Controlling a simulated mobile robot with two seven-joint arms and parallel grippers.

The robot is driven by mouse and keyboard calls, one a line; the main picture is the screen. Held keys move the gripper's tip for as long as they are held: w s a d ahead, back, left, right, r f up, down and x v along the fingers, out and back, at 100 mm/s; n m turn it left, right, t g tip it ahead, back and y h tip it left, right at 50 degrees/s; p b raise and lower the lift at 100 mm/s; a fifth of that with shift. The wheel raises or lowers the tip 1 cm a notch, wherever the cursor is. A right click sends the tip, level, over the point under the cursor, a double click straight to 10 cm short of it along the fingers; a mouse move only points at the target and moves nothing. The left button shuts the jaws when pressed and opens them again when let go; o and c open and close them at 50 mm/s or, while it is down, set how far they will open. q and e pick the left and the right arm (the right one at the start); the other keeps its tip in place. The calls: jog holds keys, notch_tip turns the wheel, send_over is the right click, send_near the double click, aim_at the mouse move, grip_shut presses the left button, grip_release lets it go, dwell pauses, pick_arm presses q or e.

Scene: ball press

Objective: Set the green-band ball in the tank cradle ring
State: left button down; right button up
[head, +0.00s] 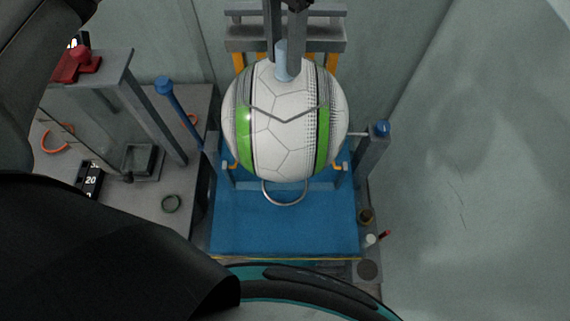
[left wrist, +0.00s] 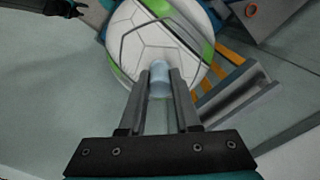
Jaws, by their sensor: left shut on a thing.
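The green-band ball (head: 285,140) is white with green stripes and dark dotted bands. It is upright over the blue tank (head: 235,235), with a pale blue peg (head: 285,68) on its top. My left gripper (head: 284,50) comes down from above and is shut on this peg. In the left wrist view, its fingers (left wrist: 159,85) close on the peg with the ball (left wrist: 150,45) beyond. The metal cradle ring (head: 286,203) shows below the ball's near side. The ball hides the rest of it, and I cannot tell whether they touch.
A grey press frame with orange posts (head: 332,66) stands behind the ball. Grey posts with blue caps (head: 381,128) stand beside the tank. A bench (head: 140,210) at left holds a red clamp (head: 77,64) and a grey tray (head: 141,160). Open floor (head: 460,220) lies right.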

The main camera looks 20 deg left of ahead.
pick_arm(q)
jog(key=shift+w, duration=0.2)
jog(key=shift+f, duration=0.4)
notch_tip(320, 180, down, 19)
jog(key=shift+s+p, duration=0.1)
jog(key=shift+p, duration=0.55)
jog(key=shift+f, duration=0.1)
jog(key=shift+f+b, duration=0.1)
jog(key=shift+b, duration=0.2)
jog(key=c, duration=0.6)
grip_release()
